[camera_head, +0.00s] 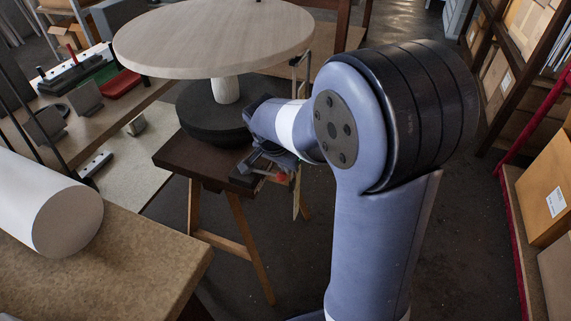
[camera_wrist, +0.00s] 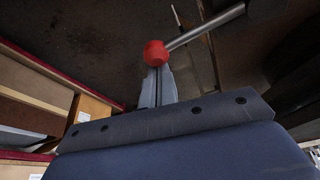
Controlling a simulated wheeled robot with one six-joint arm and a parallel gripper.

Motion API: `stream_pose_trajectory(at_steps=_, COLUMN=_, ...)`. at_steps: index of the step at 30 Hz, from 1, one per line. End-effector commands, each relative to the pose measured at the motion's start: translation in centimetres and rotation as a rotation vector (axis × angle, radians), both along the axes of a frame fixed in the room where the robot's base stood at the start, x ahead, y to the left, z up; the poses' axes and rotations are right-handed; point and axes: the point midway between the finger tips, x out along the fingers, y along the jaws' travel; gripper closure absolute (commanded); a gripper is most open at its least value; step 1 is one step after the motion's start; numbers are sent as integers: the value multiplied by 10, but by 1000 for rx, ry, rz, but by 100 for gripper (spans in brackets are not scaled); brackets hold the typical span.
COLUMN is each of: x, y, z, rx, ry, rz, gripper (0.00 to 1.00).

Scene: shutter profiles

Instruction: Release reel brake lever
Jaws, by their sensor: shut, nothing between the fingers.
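The brake lever is a grey metal rod (camera_wrist: 207,27) ending in a red ball knob (camera_wrist: 156,53). In the wrist view the knob sits right at the tips of my gripper (camera_wrist: 158,72), and the rod runs off to the upper right. My gripper is shut with nothing between its fingers. I cannot tell whether the fingertips touch the knob. In the head view the red knob (camera_head: 281,177) shows small beside the dark wooden stand, below my wrist. The reel has a pale round wooden top (camera_head: 213,40) above a dark round base (camera_head: 212,112). My arm hides part of this area.
The dark stand top (camera_head: 190,163) rests on wooden trestle legs. A bench with a white roll (camera_head: 70,222) is at the lower left. Shelving with cardboard boxes (camera_head: 553,190) lines the right side. Open floor lies between the stand and the shelving.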

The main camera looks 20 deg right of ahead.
Motion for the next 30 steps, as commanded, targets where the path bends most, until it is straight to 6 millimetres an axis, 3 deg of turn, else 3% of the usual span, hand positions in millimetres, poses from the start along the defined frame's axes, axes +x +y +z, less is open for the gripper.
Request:
stream_pose_trajectory(at_steps=9, x=-20, y=12, z=-1, rx=0, ry=-1, rz=-209, gripper=100)
stream_pose_trajectory(at_steps=30, x=-29, y=19, z=0, rx=1, ry=0, rz=-204, gripper=100)
